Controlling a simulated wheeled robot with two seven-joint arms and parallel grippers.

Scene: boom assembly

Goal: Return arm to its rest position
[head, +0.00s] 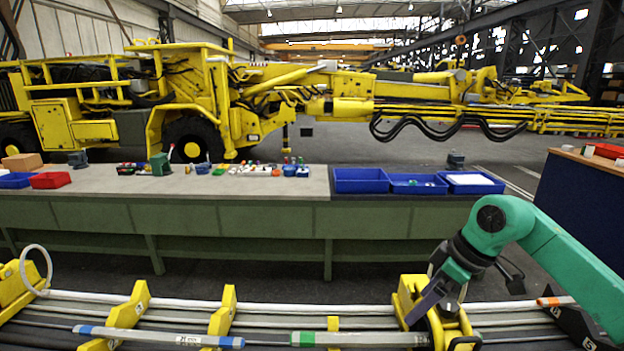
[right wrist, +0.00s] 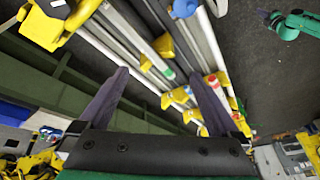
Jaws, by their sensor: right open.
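My teal right arm (head: 550,240) comes in from the right edge of the head view and bends down over the boom assembly. My right gripper (head: 425,312) hangs over a yellow bracket (head: 462,325) at the front right. Its dark fingers stand apart in the right wrist view (right wrist: 158,92), with nothing held between them. Long grey tubes (head: 270,312) run across the front through yellow brackets, some with blue, green or orange bands. The right wrist view shows the tubes (right wrist: 150,62) beyond the fingers. Whether a finger touches the bracket cannot be told. My left gripper does not show in the head view.
A long green workbench (head: 270,215) stands behind the boom, with blue bins (head: 360,180), a red bin (head: 50,180) and small parts. A dark blue cabinet (head: 580,210) stands at right. A large yellow machine (head: 200,100) fills the background. A teal arm-like shape (right wrist: 290,25) shows small in the wrist view.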

